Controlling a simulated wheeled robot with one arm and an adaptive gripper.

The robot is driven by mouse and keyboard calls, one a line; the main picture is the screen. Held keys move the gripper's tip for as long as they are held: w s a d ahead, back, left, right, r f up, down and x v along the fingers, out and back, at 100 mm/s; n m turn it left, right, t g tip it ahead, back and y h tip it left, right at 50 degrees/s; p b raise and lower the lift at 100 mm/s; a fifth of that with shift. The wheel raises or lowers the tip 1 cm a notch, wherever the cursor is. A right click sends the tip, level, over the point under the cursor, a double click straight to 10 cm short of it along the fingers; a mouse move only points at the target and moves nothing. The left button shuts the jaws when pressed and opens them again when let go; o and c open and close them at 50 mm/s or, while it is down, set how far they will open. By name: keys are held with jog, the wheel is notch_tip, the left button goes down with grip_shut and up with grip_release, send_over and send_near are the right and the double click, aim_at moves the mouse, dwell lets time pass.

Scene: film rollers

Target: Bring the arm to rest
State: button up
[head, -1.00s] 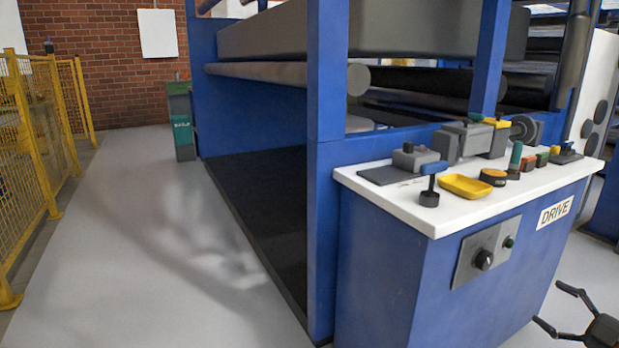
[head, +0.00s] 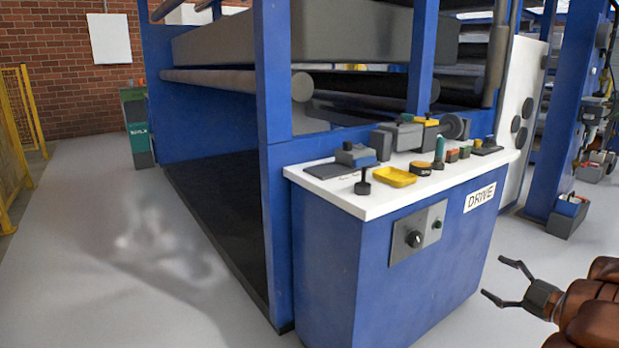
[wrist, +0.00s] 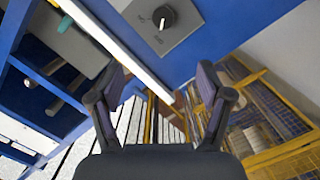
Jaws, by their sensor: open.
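My gripper (head: 500,279) is at the lower right of the head view, in the air to the right of the blue drive cabinet (head: 340,270). Its two dark fingers are spread, with nothing between them. A reddish-brown part of my arm shows behind it. In the wrist view the open fingers (wrist: 162,82) point toward the cabinet's side, with the grey switch plate (wrist: 180,38) and its black knob beyond them. The same switch plate (head: 406,250) faces front in the head view. The fingers appear apart from the cabinet.
The cabinet's white top (head: 325,198) carries a yellow tray (head: 395,177), a black upright peg (head: 363,183) and several small parts. A blue roller frame (head: 277,120) stands behind. Grey floor (head: 110,280) is clear at left, beside a yellow fence (head: 14,145).

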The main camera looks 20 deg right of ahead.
jog(key=w+d+r+m+g+h+p, duration=0.1)
jog(key=w+r+m+h+p, duration=0.1)
jog(key=w+r+h+p, duration=0.45)
jog(key=w+d+r+m+g+h+p, duration=0.1)
jog(key=w+d+r+m+p, duration=0.15)
jog(key=r, duration=0.65)
jog(key=s+a+r+m+g+h+p, duration=0.1)
jog(key=a+r+m+g+h+p, duration=0.5)
jog(key=r+p, duration=0.55)
jog(key=s+a+r+g+y+p, duration=0.2)
jog(key=s+a+p, duration=0.4)
jog(key=s+a, duration=0.4)
jog(key=s+a+r+m+g+y+p, duration=0.1)
jog(key=s+a+r+g+y+p, duration=0.2)
jog(key=s+a, duration=0.7)
jog(key=s+a+r+m+g+y+p, duration=0.1)
jog(key=s+a+r+g+y+p, duration=0.2)
jog(key=s+a+p, duration=0.6)
jog(key=s+a+g+y, duration=0.1)
jog(key=a+g+y, duration=0.1)
jog(key=a, duration=0.9)
jog(key=shift+a+p, duration=0.2)
jog(key=shift+p, duration=0.1)
